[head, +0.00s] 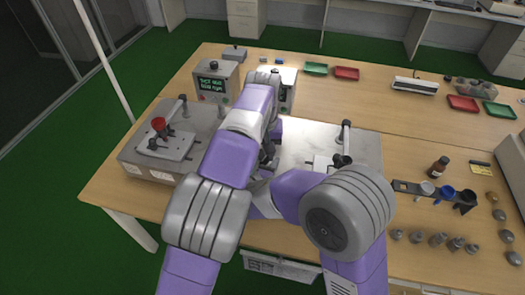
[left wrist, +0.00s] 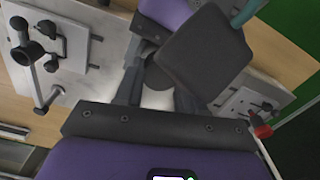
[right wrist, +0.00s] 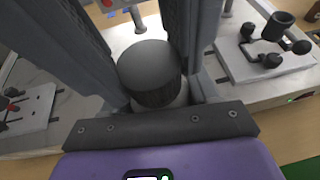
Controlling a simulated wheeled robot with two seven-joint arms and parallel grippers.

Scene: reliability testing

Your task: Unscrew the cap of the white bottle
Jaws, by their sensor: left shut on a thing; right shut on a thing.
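The white bottle shows between my left gripper's fingers in the left wrist view as a pale rounded body (left wrist: 158,98). My left gripper (left wrist: 158,85) is shut on that body. In the right wrist view, the dark cap (right wrist: 150,62) with a ribbed side sits between the fingers of my right gripper (right wrist: 148,80), which is shut on it. A pale strip of the bottle (right wrist: 178,112) shows beside the cap's lower edge. I cannot tell whether the cap is still threaded on.
A grey fixture with a red knob (head: 158,124) stands at the left of the wooden table (head: 330,98). A box with a green display (head: 213,82) is behind it. A metal plate with a clamp (head: 345,140) lies right of my arms. A brown bottle (head: 439,167) and several weights are farther right.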

